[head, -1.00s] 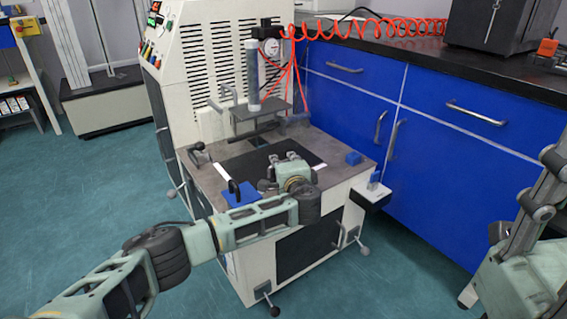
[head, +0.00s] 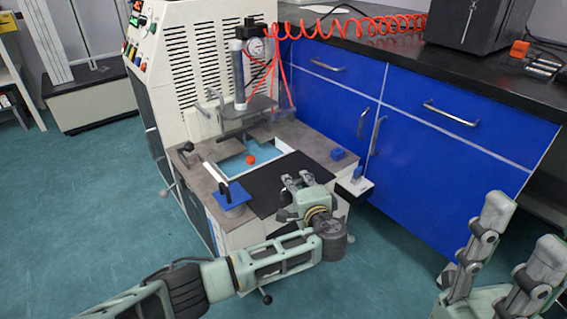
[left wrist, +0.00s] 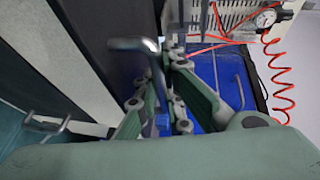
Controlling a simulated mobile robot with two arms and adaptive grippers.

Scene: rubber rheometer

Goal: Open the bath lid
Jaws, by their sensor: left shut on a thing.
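The bath lid is a flat black panel (head: 258,187) on the machine's top, lying toward the front right. Behind it the bath (head: 233,166) is partly uncovered, showing light blue inside with an orange ball (head: 250,159). My left gripper (head: 297,181) is over the lid's right part, shut on its handle, which the fingers mostly hide there. In the left wrist view a bent grey handle (left wrist: 139,47) shows between the fingers. My right gripper (head: 522,228) is at the lower right, fingers apart and empty, away from the machine.
A blue square piece (head: 230,196) with a black handle sits left of the lid. A small plate (head: 246,107) and a clear cylinder (head: 238,75) with a gauge stand above the bath's back. Blue cabinets (head: 450,140) bound the right. Floor at left is free.

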